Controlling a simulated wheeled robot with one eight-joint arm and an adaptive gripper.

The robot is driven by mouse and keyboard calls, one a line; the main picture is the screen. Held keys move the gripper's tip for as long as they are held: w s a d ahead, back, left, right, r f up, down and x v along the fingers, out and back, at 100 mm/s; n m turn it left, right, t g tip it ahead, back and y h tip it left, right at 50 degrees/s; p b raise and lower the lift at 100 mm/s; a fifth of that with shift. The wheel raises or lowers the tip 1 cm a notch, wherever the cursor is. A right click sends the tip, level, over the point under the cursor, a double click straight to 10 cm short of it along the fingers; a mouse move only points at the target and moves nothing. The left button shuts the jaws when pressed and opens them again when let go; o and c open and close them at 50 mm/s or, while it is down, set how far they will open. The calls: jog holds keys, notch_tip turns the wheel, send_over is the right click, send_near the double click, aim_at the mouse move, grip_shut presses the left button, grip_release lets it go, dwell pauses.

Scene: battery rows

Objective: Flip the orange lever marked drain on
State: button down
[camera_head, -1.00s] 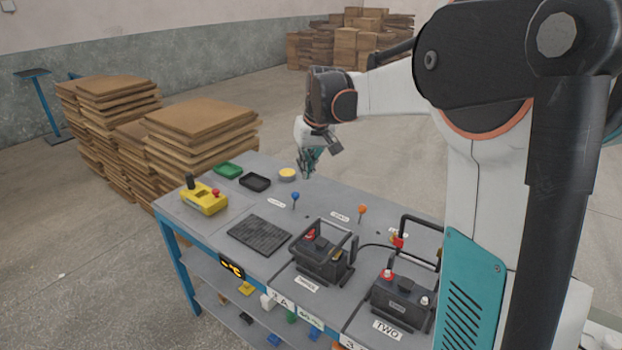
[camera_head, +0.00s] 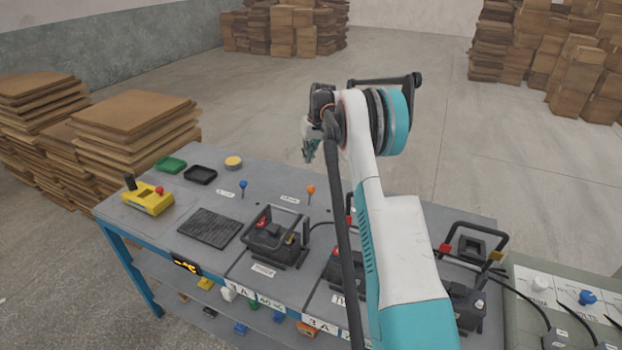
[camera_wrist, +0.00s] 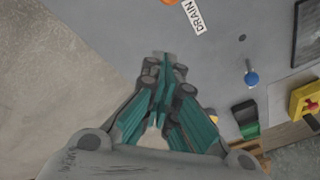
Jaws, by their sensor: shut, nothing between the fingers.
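The orange lever (camera_head: 311,190) stands upright on the grey bench top, with a white label (camera_head: 290,199) beside it. In the wrist view this label reads DRAIN (camera_wrist: 194,16), and the orange knob (camera_wrist: 168,2) is cut by the top edge. A blue lever (camera_head: 242,185) stands to the left; it also shows in the wrist view (camera_wrist: 251,78). My gripper (camera_head: 308,156) is above the bench's far edge, behind the orange lever and apart from it. In the wrist view my gripper's teal fingers (camera_wrist: 166,66) are together and empty.
Several black batteries (camera_head: 274,240) with raised handles stand in a row along the bench. A yellow control box (camera_head: 148,199), a black mat (camera_head: 208,228), green tray (camera_head: 170,165) and black tray (camera_head: 200,175) lie at left. A grey panel (camera_head: 560,292) is at right.

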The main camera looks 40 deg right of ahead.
aim_at(310, 195)
jog(key=shift+d+f, duration=0.3)
jog(key=shift+d, duration=0.05)
jog(key=b+x, duration=0.3)
jog(key=x, duration=0.7)
jog(key=shift+f, duration=0.2)
jog(key=shift+s+a+r+b, duration=0.15)
jog(key=shift+s+b, duration=0.05)
jog(key=shift+s, duration=0.2)
jog(key=shift+s+a+r+b, duration=0.1)
jog(key=shift+s+r+b, duration=0.05)
jog(key=shift+s, duration=0.25)
jog(key=shift+s+a+r+b, duration=0.1)
jog(key=shift+s+a+b, duration=0.05)
jog(key=shift+s, duration=0.4)
jog(key=shift+s+a+r+b, duration=0.1)
jog(key=shift+s+a+b, duration=0.05)
jog(key=shift+s, duration=0.4)
jog(key=shift+s+a+r+h, duration=0.15)
jog(key=shift+a+h, duration=0.1)
jog(key=shift+h, duration=0.05)
